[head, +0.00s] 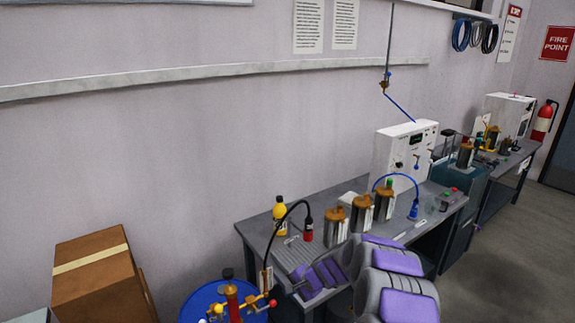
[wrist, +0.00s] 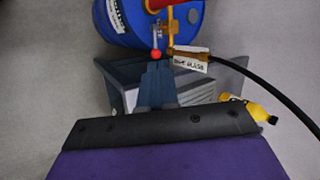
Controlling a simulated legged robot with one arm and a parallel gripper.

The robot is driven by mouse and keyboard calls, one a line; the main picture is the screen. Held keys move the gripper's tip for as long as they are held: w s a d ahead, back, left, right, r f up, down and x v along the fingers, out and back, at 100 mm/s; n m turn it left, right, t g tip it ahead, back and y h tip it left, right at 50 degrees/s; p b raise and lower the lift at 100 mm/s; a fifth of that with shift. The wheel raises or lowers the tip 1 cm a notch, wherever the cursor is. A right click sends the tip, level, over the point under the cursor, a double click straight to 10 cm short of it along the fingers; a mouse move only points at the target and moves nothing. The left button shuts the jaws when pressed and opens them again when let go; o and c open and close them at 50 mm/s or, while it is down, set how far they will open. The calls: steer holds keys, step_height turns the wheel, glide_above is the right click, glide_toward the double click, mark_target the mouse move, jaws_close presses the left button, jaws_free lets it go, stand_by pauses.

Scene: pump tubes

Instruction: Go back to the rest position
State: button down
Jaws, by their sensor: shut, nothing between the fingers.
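My gripper (wrist: 156,68) is shut and empty in the wrist view, its fingers pointing up the picture towards the blue drum (wrist: 185,25). In the head view my arm, grey with purple panels, reaches leftward in front of the workbench (head: 262,232). The drum's top carries red and yellow fittings (head: 233,300). A tagged black hose (wrist: 265,85) runs off to the right in the wrist view. Whether the fingers touch anything is unclear.
A yellow bottle (head: 280,212), brown-topped canisters (head: 362,212) and a white control box (head: 402,155) stand on the bench. A cardboard box (head: 98,275) is at the left. A second bench with a white unit (head: 508,115) stands farther right. Open floor (head: 510,265) lies at the right.

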steer(key=s+r+n+g, duration=0.3)
steer(key=s+r+n, duration=0.3)
steer(key=s+r, duration=1.3)
steer(key=s+d+r+n+g+h, duration=0.1)
steer(key=s+d+h, duration=0.2)
steer(key=s, duration=1.2)
steer(key=s+d+r+n+g+h, duration=0.1)
steer(key=s+d+h, duration=0.2)
steer(key=s+d, duration=0.7)
steer(key=s, duration=0.6)
steer(key=shift+r+n+g+h, duration=0.15)
steer(key=shift+n+g+h, duration=0.15)
steer(key=shift+s, duration=0.1)
